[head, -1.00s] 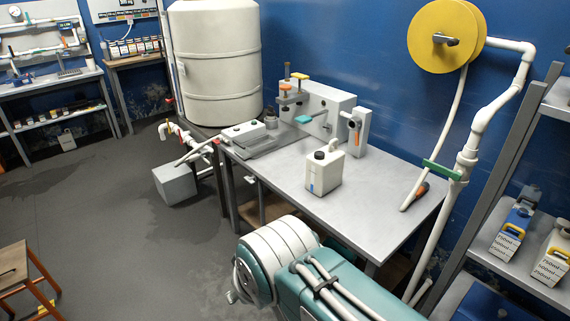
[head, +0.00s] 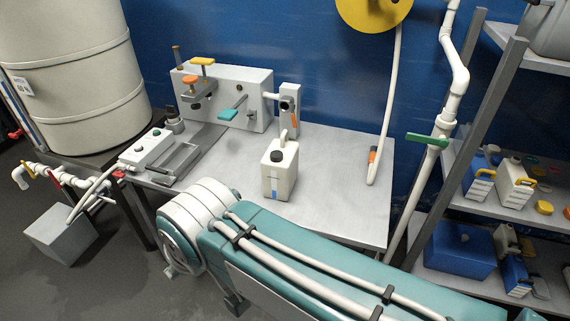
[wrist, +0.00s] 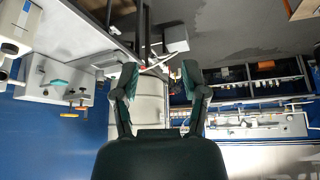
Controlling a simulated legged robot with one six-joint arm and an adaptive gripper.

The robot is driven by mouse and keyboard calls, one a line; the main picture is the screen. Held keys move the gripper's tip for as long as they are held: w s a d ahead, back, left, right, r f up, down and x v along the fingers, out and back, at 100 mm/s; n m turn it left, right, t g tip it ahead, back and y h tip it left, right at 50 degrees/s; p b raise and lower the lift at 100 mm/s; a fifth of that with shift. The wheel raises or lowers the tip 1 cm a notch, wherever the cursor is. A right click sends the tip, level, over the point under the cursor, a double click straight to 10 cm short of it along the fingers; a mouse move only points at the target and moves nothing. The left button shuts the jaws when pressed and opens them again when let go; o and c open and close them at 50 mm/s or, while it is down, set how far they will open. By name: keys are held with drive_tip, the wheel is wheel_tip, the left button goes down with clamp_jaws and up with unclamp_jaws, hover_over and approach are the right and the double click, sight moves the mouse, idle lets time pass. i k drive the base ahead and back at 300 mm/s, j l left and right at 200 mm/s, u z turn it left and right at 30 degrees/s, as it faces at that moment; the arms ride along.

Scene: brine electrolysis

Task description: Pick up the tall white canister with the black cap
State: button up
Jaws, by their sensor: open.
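The white canister (head: 280,172) with the black cap stands upright on the grey metal table, right of the press and before the small grey clamp post. It has a moulded handle and a blue mark low on its front. In the wrist view, which looks upside down, the canister (wrist: 18,26) is at the upper left edge, partly cut off, cap downward. My gripper (wrist: 160,78) is open and empty in the wrist view. Its two fingers are apart, pointing toward the large tank and far wall, not at the canister. The head view does not show my gripper.
The table (head: 330,215) is clear around the canister's right and front. A press (head: 228,95) and a control box (head: 147,148) stand left. A white hose (head: 386,110) hangs to the table at right. A shelf (head: 490,205) with bottles is far right.

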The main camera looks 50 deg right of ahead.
sight(279, 179)
drive_tip(key=i+z, duration=0.2)
drive_tip(key=z, duration=0.3)
drive_tip(key=i+z, duration=0.25)
drive_tip(key=z, duration=0.25)
drive_tip(key=i+j+z, duration=0.2)
drive_tip(key=z, duration=0.3)
drive_tip(key=i+j+z, duration=0.1)
drive_tip(key=i+z, duration=0.15)
drive_tip(key=z, duration=0.2)
drive_tip(key=i+j+z, duration=0.2)
drive_tip(key=z, duration=0.25)
